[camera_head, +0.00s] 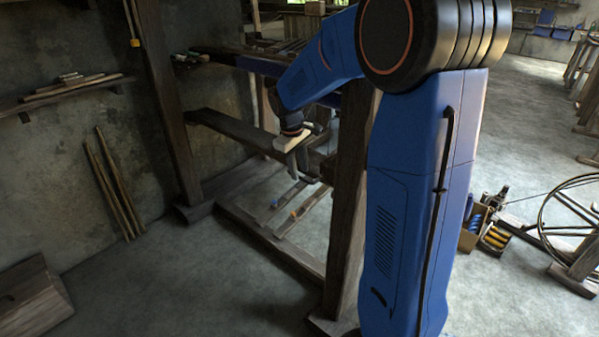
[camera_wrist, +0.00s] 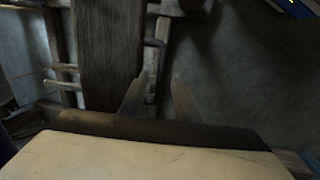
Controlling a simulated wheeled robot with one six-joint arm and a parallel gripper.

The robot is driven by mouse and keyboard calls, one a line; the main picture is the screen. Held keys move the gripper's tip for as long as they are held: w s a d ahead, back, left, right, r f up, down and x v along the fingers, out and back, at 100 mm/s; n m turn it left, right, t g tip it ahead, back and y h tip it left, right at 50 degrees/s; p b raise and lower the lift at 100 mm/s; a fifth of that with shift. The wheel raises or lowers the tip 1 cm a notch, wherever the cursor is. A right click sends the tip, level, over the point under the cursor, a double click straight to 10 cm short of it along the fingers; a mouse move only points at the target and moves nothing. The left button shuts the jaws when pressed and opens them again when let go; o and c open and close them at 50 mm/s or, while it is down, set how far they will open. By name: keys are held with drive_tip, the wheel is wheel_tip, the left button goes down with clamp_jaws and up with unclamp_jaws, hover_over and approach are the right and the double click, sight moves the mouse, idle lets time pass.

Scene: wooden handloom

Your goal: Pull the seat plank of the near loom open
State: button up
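The seat plank (camera_head: 228,127) of the near loom is a dark wooden board running across between the loom's posts. In the wrist view the plank (camera_wrist: 108,52) runs away at left, and a dark bent handle (camera_wrist: 157,43) stands out from its right edge. My gripper (camera_head: 298,160) is at the plank's right part, beside the front post. In the wrist view my gripper (camera_wrist: 159,88) has its two fingers apart with nothing seen between them. The handle shows just beyond the fingertips. I cannot tell whether the left finger touches the plank's edge.
The loom's thick front post (camera_head: 345,200) stands close to my arm. Thin treadle bars (camera_head: 298,208) lie low under the plank. A wooden box (camera_head: 32,298) is at lower left, and a spinning wheel (camera_head: 572,218) stands at right.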

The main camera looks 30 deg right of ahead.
drive_tip(key=shift+d+f, duration=0.1)
drive_tip(key=shift+f, duration=0.65)
drive_tip(key=shift+c, duration=0.2)
clamp_jaws()
